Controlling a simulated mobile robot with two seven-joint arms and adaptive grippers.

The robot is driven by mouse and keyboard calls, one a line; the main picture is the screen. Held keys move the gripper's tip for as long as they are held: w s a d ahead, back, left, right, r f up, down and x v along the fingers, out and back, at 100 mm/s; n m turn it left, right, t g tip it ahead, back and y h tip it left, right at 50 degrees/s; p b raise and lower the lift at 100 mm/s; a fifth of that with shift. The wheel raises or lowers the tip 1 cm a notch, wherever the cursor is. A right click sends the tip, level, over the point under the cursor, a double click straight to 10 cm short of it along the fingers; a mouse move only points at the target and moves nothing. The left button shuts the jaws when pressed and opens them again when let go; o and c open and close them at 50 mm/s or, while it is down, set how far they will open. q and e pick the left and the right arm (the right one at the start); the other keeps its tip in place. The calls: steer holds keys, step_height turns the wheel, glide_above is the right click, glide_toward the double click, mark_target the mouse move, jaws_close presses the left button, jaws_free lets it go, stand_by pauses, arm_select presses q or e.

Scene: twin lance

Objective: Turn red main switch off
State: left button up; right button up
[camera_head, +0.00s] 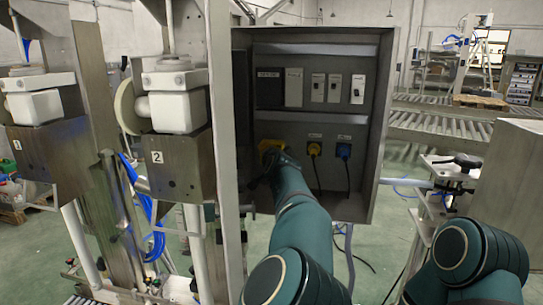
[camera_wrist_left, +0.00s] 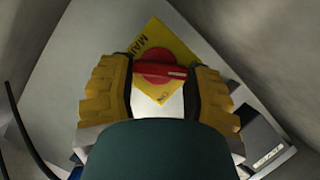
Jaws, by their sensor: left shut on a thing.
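The red main switch (camera_wrist_left: 161,73) is a round red knob with a bar handle on a yellow plate (camera_wrist_left: 174,42) marked "MAIN". In the left wrist view its bar lies nearly level, while the plate is tilted. My left gripper (camera_wrist_left: 158,82) is shut on the red knob, with one yellow-padded finger on each side. The red knob is hidden there. My right gripper is not in view.
The open metal cabinet (camera_head: 380,130) has side walls close around my left gripper. A row of switches (camera_head: 317,87) sits above it. Machine 2 (camera_head: 176,165) stands left.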

arm_select(q)
steer(key=shift+r+n, duration=0.2)
steer(key=shift+n, duration=0.2)
stand_by(0.3)
steer(key=o, duration=1.2)
steer(key=shift+w+f, duration=0.1)
steer(key=v, duration=1.2)
steer(key=shift+a, duration=0.2)
